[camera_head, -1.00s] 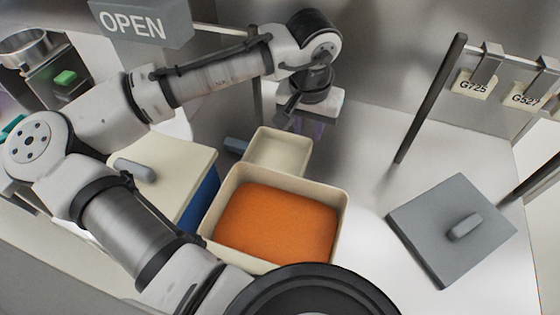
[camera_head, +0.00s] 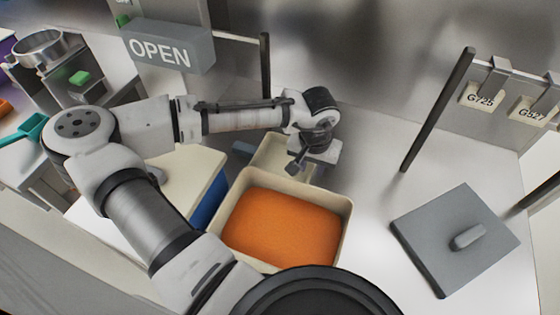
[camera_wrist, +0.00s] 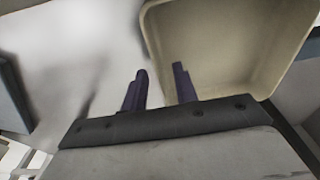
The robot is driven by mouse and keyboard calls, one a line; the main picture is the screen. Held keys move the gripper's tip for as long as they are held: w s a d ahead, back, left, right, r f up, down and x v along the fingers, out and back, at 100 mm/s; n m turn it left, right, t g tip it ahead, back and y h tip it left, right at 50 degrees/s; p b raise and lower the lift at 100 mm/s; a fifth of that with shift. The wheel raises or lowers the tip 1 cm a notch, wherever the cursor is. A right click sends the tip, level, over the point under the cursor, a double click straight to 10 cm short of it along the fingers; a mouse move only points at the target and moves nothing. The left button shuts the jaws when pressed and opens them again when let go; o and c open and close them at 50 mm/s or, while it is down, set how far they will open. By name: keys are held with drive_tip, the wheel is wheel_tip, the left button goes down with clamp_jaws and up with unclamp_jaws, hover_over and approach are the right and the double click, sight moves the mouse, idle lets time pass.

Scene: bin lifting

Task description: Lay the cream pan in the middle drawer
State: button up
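The cream pan (camera_head: 266,154), small and empty, sits behind the larger orange-filled bin in the head view, partly hidden by my wrist. It fills the upper right of the wrist view (camera_wrist: 225,45). My gripper (camera_wrist: 161,75) is open, its two dark fingers apart with nothing gripped. In the wrist view the fingers lie on either side of the pan's near-left rim, one over the pale surface, one over the pan's inside. Whether they touch the wall I cannot tell. In the head view my gripper is at the pan's right side. I cannot make out a middle drawer.
A cream bin (camera_head: 347,216) of orange material stands in front of the pan. A cream-topped blue box (camera_head: 190,175) is to its left. A grey lid (camera_head: 430,245) lies at right. An OPEN sign (camera_head: 160,52) and a dark post (camera_head: 440,105) stand nearby. The counter between bin and lid is clear.

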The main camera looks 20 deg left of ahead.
drive_tip(key=shift+f, duration=0.6)
clamp_jaws()
drive_tip(key=shift+r, duration=0.1)
